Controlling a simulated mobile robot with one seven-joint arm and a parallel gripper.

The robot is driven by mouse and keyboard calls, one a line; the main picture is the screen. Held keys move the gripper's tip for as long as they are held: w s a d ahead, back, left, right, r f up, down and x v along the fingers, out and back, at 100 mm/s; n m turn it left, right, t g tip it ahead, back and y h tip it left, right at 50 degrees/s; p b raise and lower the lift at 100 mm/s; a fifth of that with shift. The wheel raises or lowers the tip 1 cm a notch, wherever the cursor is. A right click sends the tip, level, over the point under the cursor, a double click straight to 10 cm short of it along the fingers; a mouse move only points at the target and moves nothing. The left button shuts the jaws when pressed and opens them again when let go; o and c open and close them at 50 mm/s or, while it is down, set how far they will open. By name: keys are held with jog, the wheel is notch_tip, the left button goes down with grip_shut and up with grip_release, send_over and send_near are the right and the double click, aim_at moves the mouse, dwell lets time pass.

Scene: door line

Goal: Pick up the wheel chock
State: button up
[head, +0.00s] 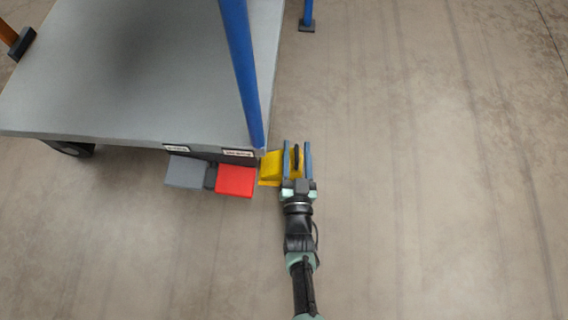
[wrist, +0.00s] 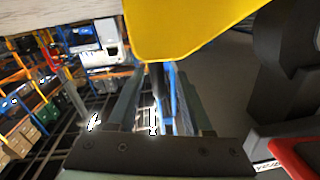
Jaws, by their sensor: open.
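The wheel chock (head: 270,168) is yellow with a black handle (head: 296,157), and sits on the floor at the near right corner of the grey cart (head: 130,75). My gripper (head: 298,146) is open over the chock's right part, its two fingers on either side of the handle. In the wrist view the yellow chock (wrist: 185,25) fills the top middle, and a dark upright bar, seemingly the handle, shows between the fingers of my gripper (wrist: 158,85). Whether the fingers touch the handle cannot be told.
A red pedal (head: 235,180) and a grey pedal (head: 187,172) stick out under the cart's labelled front edge, just left of the chock. A blue post (head: 241,70) rises at the cart's right side. The floor to the right (head: 430,180) is clear.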

grip_shut()
jog(key=shift+a+r, duration=0.1)
dwell(1.2)
